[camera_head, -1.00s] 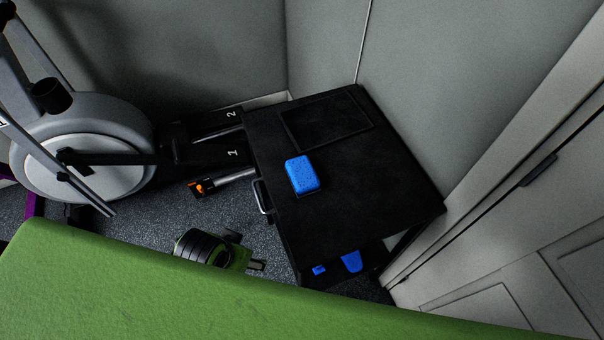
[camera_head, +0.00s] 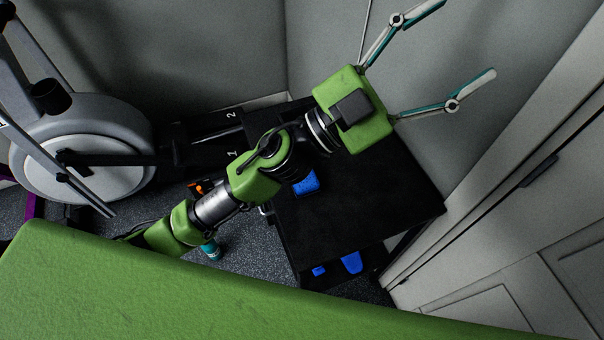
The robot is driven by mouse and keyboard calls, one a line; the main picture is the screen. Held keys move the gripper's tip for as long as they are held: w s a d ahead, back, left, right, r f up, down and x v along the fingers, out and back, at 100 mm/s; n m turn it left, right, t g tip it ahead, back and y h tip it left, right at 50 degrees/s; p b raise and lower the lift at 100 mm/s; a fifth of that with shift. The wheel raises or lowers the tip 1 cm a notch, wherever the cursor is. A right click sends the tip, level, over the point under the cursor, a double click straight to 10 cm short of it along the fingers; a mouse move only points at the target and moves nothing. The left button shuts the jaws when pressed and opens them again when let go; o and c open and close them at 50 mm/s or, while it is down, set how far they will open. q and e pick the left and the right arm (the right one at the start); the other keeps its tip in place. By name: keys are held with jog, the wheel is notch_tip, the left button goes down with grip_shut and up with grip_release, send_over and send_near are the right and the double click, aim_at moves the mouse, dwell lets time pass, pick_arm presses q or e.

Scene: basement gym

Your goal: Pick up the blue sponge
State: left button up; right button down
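The blue sponge (camera_head: 308,185) lies on top of the black table (camera_head: 390,205). My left arm passes over it and hides its upper part. My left gripper (camera_head: 467,38) is beyond the sponge, up and to the right, over the far side of the table and in front of the grey wall. Its two fingers are spread wide with nothing between them. My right gripper is not in view.
Two blue objects (camera_head: 351,262) (camera_head: 319,270) show below the tabletop, under its near edge. An exercise machine (camera_head: 85,160) stands at the left. Grey walls (camera_head: 490,90) close in behind the table, and a pale cabinet (camera_head: 545,235) is at the right. The near right tabletop is clear.

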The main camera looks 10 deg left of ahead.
pick_arm(q)
jog(key=s+d+f+m+g+y, duration=0.1)
jog(key=s+d+f+m+g, duration=0.5)
jog(key=s+d+m+g, duration=0.5)
jog(key=y, duration=2.1)
send_over(310, 185)
jog(key=w+a, duration=0.2)
notch_tip(310, 185, down, 23)
jog(key=shift+n, duration=0.4)
jog(key=f, duration=0.2)
jog(key=f+p, duration=0.1)
jog(key=f, duration=0.2)
jog(key=f+p, duration=0.1)
jog(key=f, duration=0.1)
jog(key=shift+w+a+f, duration=0.25)
jog(key=shift+w+f, duration=0.05)
jog(key=shift+w, duration=0.1)
jog(key=f+p, duration=0.1)
jog(key=f, duration=0.1)
jog(key=f+p, duration=0.1)
jog(key=f, duration=0.1)
jog(key=shift+w+a+f, duration=0.1)
jog(key=shift+w+f, duration=0.1)
jog(key=shift+f, duration=0.15)
jog(key=shift+w+f, duration=0.1)
jog(key=shift+f, duration=0.35)
jog(key=c, duration=1.1)
